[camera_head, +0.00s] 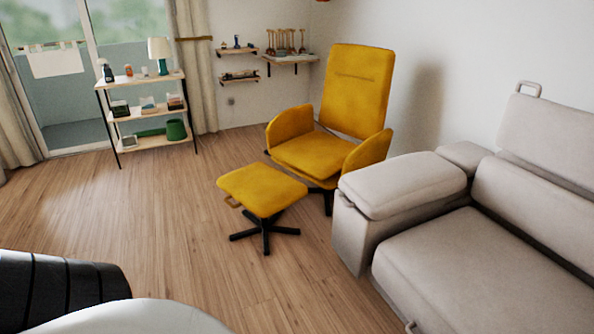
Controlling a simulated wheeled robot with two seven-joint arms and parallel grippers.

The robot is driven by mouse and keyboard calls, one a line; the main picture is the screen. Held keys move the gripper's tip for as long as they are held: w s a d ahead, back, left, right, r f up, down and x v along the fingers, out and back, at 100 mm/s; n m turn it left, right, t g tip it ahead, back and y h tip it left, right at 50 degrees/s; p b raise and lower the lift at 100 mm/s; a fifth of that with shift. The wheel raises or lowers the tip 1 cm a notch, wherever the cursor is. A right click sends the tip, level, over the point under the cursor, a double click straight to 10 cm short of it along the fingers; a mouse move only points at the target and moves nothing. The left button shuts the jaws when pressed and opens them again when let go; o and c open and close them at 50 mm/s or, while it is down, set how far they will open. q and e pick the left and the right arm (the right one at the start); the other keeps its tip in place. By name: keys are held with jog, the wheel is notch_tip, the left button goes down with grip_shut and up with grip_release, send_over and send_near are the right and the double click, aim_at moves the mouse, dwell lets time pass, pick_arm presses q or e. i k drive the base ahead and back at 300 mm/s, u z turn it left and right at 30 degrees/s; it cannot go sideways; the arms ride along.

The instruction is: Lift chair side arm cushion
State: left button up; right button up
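A light beige sofa (470,278) stands at the right. Its side arm nearest the yellow chair carries a padded arm cushion (402,184), which lies flat on the arm base (352,235). A metal loop handle (529,88) shows on top of the sofa's backrest, and part of another loop shows at the seat's front edge. Neither of my grippers is in view. Nothing touches the arm cushion.
A yellow armchair (357,90) and its matching footstool (262,188) stand left of the sofa arm. A shelf unit (152,111) with a lamp (160,52) stands by the window. Wooden floor (150,225) is clear in front of the footstool and sofa.

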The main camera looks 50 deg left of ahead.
aim_at(387, 188)
jog(key=u, duration=2.05)
jog(key=i, duration=2.05)
jog(key=z, duration=0.2)
